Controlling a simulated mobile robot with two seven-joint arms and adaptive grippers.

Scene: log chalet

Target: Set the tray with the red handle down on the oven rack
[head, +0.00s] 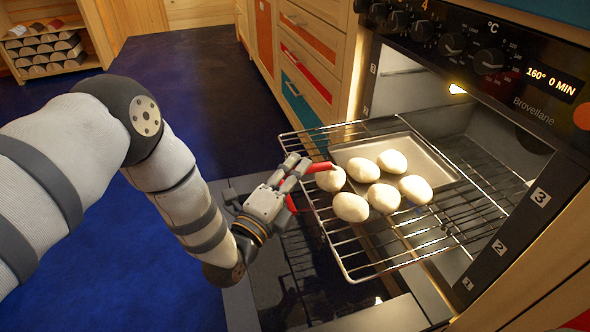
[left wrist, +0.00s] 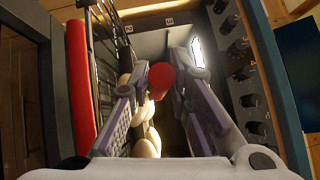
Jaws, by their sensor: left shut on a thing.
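The grey metal tray (head: 428,150) bears several pale round buns (head: 364,170) and is over the wire oven rack (head: 358,262) in the head view. I cannot tell whether it touches the rack. Its red handle (head: 319,167) points left out of the oven. My left gripper (head: 296,170) is at the handle's outer end, shut on it. In the left wrist view the red handle (left wrist: 161,78) lies between the fingers (left wrist: 170,85), with pale buns (left wrist: 148,143) beyond, partly hidden by a finger. My right gripper is not in view.
The rack is pulled part way out of the open oven. The control panel (head: 480,50) with its knobs overhangs the opening. The lowered oven door (head: 300,285) lies below the rack. Drawers (head: 310,65) stand beyond. The blue floor (head: 220,85) at left is clear.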

